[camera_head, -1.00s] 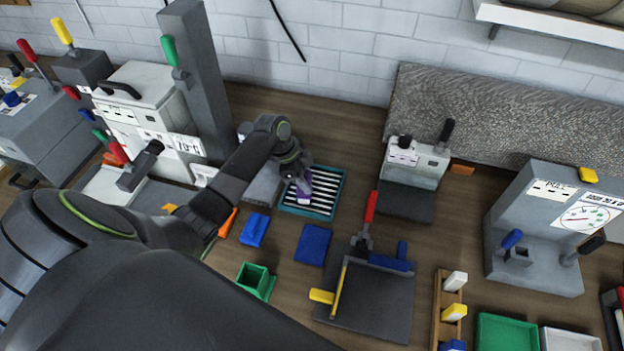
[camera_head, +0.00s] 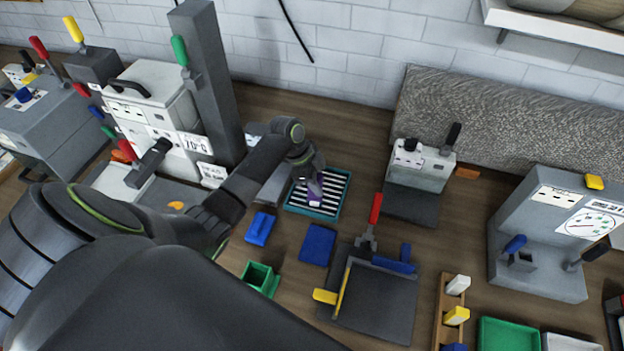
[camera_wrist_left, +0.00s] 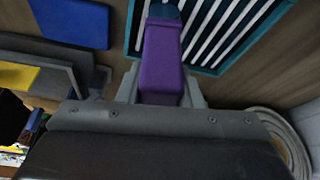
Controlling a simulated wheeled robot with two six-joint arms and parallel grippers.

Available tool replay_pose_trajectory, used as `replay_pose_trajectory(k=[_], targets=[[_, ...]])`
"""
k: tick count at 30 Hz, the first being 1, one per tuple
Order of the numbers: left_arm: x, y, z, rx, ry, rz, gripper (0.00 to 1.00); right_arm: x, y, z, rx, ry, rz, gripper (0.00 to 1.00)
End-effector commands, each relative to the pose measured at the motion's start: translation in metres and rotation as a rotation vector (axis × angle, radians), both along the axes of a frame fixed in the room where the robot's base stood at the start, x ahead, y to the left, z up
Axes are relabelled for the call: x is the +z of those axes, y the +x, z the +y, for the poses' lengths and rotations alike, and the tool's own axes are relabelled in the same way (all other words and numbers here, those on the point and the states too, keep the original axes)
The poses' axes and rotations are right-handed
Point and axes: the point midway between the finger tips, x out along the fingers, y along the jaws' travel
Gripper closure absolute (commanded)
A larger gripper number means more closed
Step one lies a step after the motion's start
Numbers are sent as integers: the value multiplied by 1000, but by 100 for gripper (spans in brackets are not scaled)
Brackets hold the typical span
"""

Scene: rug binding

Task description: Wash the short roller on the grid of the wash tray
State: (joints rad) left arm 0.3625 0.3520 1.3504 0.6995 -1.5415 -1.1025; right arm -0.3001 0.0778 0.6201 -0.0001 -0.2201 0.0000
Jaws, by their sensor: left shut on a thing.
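The wash tray (camera_head: 341,201) is a teal-rimmed tray with a grid of white bars, on the bench near the middle of the head view. It also shows at the top of the left wrist view (camera_wrist_left: 133,30). My left gripper (camera_head: 312,181) is over the tray's left part. It is shut on a purple handle (camera_wrist_left: 160,62), which I take to be the short roller's. A dark blue end at the handle's far tip (camera_wrist_left: 166,10) lies over the grid bars. I cannot tell whether it touches them. My right gripper is not in view.
Blue blocks (camera_head: 260,229) and a blue pad (camera_head: 317,244) lie in front of the tray. A green holder (camera_head: 260,279) and a dark board with a yellow bar (camera_head: 381,300) stand nearer.

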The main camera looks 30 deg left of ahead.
Motion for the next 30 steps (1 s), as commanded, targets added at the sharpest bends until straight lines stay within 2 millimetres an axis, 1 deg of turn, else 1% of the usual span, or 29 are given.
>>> replay_pose_trajectory(k=[10, 15, 20, 30], targets=[[2, 7, -28, -1, -5, -2, 91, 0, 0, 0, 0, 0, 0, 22], [3, 9, -36, -1, -2, -2, 91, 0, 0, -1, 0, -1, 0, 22], [2, 8, -31, 1, 1, -2, 91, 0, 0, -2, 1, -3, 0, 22], [0, 1, -3, 0, 1, 0, 91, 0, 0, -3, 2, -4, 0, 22]])
